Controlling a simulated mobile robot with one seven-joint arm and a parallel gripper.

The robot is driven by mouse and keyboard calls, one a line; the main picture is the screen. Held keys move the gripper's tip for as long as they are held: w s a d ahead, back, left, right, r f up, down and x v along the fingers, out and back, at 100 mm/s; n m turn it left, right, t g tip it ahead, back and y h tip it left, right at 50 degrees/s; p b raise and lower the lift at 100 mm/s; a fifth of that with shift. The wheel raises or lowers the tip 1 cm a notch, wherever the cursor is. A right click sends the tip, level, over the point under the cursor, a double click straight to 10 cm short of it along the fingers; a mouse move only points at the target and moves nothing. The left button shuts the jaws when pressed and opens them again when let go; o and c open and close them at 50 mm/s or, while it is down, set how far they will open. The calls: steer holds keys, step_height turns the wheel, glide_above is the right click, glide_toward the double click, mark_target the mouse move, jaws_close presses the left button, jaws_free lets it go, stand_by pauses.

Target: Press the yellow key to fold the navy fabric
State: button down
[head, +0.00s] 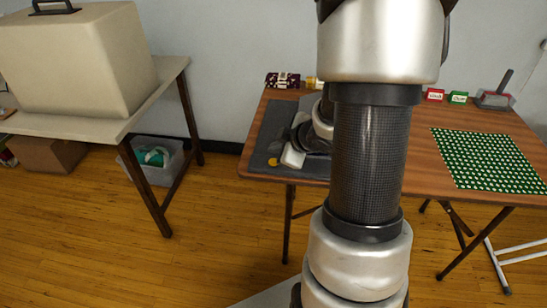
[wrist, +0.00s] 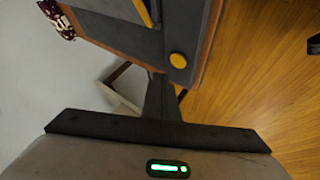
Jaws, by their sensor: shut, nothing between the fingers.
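The yellow key (head: 273,161) is a small round button at the front left corner of a dark grey board (head: 262,141) on the brown table. In the wrist view the key (wrist: 178,60) lies just beyond my gripper and to the right of its tip. My gripper (wrist: 161,80) is shut and empty, and the picture does not show it touching the key. In the head view my arm hides much of the board. I cannot clearly tell the navy fabric from the dark board; a dark panel with a yellow strip (wrist: 143,12) shows at the top of the wrist view.
A green dotted cloth (head: 487,160) lies on the table's right. Small red and green boxes (head: 457,97) and a grey tool with a handle (head: 494,98) stand at the back. A patterned dark red item (head: 282,80) sits at the back left. Another table (head: 95,125) stands left, with floor between.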

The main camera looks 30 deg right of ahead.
steer(key=shift+r+p, duration=1.2)
steer(key=shift+r, duration=0.5)
steer(key=s+a+r+m+h+p, duration=0.2)
steer(key=r, duration=1)
steer(key=s+a+r+m+h+p, duration=0.2)
steer(key=s+a+r+p, duration=0.1)
steer(key=r, duration=0.8)
steer(key=s+a+f+m+g+y+b, duration=0.1)
steer(key=s+a+f+m+g+b, duration=0.2)
steer(key=s, duration=0.5)
steer(key=s+a+f+m+y+b, duration=0.1)
steer(key=s+a+f+m+b, duration=0.15)
steer(key=s+a, duration=0.45)
step_height(320, 180, up, 21)
steer(key=s+m+p, duration=0.1)
steer(key=p, duration=2)
steer(key=shift+s+d+r+g+y, duration=0.2)
steer(key=shift+s+g+y, duration=0.1)
steer(key=shift+s+y, duration=0.1)
